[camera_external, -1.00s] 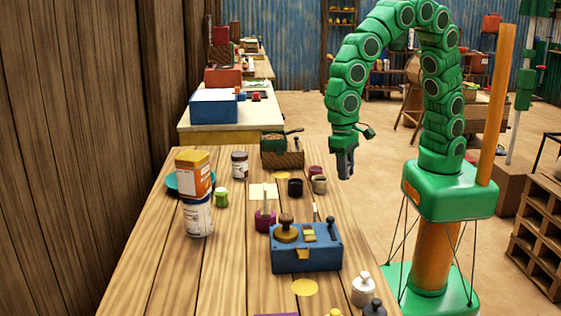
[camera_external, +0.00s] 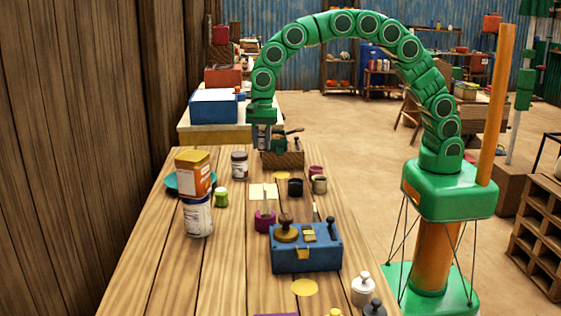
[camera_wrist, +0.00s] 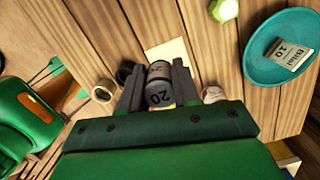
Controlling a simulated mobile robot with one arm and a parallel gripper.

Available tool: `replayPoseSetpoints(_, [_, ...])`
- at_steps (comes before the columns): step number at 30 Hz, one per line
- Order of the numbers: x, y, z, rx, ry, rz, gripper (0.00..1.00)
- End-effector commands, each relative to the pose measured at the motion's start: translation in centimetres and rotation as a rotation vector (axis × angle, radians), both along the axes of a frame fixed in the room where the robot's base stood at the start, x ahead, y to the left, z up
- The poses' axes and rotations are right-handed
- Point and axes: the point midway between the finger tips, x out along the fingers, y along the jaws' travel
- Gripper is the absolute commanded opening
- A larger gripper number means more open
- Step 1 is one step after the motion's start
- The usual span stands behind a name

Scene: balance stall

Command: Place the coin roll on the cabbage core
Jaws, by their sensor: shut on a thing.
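My gripper (camera_external: 263,146) hangs at the far end of the table, by the wooden box. In the wrist view its two dark fingers (camera_wrist: 157,72) are shut on a grey cylinder marked "20", which looks like the coin roll (camera_wrist: 158,94). In the external view I cannot make out the roll. A small green piece with a pale top, which looks like the cabbage core (camera_external: 221,197), stands on the table apart from the gripper, nearer the camera and to the left. It also shows at the top of the wrist view (camera_wrist: 223,10). Nothing rests on it.
A teal plate (camera_wrist: 262,72) bears a label-marked "10" item. Cups stand right of a yellow card (camera_external: 259,191). A blue device (camera_external: 306,250) sits nearer the camera.

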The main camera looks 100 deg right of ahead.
Motion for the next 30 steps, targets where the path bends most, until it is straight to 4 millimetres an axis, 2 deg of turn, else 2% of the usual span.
replayPoseSetpoints(30, [9.5,0.9,-4.3,0.0,-0.004,-0.007,0.0])
